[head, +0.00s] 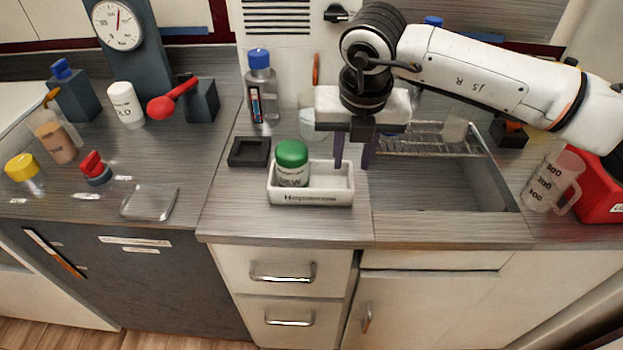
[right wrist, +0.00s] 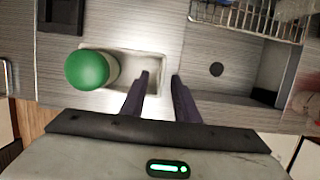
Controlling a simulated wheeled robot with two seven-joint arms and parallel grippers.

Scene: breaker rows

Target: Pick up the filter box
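I cannot tell which thing is the filter box; no label that I can read names it. A white tray (head: 318,197) with dark lettering on its front stands on the counter, and a green-lidded jar (head: 291,165) stands in its left part. My right gripper (head: 354,160) is open and empty, pointing down at the tray's right end. In the right wrist view its fingers (right wrist: 159,88) are apart, one over the tray (right wrist: 152,60) and one beyond its right edge. The jar's green lid (right wrist: 87,69) is left of the fingers. My left gripper is not in view.
A sink (head: 440,185) with a wire rack (head: 425,140) lies to the right. A black square holder (head: 249,151) and a blue-capped bottle (head: 261,88) are behind the tray. A measuring jug (head: 551,180) stands at the far right. Several containers crowd the left counter.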

